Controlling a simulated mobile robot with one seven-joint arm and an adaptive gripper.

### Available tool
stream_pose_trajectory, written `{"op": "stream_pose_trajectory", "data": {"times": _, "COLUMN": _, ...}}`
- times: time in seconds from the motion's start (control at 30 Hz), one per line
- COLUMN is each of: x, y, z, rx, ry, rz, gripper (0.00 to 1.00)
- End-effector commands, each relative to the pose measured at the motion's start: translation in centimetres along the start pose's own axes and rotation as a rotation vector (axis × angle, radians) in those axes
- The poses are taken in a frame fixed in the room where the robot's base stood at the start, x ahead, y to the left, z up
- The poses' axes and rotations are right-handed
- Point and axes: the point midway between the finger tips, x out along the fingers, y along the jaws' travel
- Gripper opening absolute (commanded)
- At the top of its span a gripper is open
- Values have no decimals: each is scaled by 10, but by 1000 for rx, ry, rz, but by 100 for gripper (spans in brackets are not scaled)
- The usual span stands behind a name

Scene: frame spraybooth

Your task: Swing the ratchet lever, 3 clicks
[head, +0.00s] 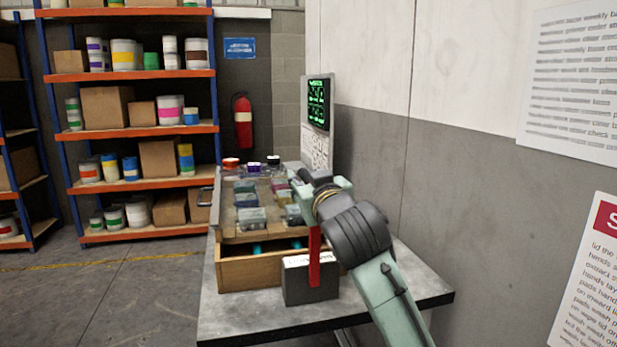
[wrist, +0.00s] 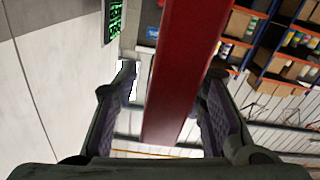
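The red ratchet lever (head: 314,262) stands upright at a dark grey box (head: 296,284) with a pale top on the table's near part. My gripper (head: 318,186) is above the box at the lever's upper end and hides that end in the head view. In the wrist view the red lever (wrist: 182,75) runs between the two fingers of my gripper (wrist: 172,90). The fingers are apart, with a gap visible on the left side of the lever and a narrower one on the right. I cannot tell whether either finger touches it.
A wooden box (head: 247,271) and a board with several small blocks stand left of the lever. A screen (head: 318,103) stands behind. The wall (head: 375,160) is close on the right. The table's front strip (head: 250,318) is clear. Shelves (head: 140,132) are farther back.

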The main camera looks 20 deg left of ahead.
Motion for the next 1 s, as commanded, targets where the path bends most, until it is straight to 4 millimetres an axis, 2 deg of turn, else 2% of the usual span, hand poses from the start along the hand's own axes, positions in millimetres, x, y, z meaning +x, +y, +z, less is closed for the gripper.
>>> {"op": "stream_pose_trajectory", "data": {"times": 0.27, "x": 2, "y": 0, "z": 0, "rx": -1, "ry": 1, "rz": 0, "gripper": 38}}
{"op": "stream_pose_trajectory", "data": {"times": 0.83, "x": 2, "y": 0, "z": 0, "rx": -1, "ry": 1, "rz": 0, "gripper": 1}}
{"op": "stream_pose_trajectory", "data": {"times": 1.0, "x": 2, "y": 0, "z": 0, "rx": -1, "ry": 1, "rz": 0, "gripper": 0}}
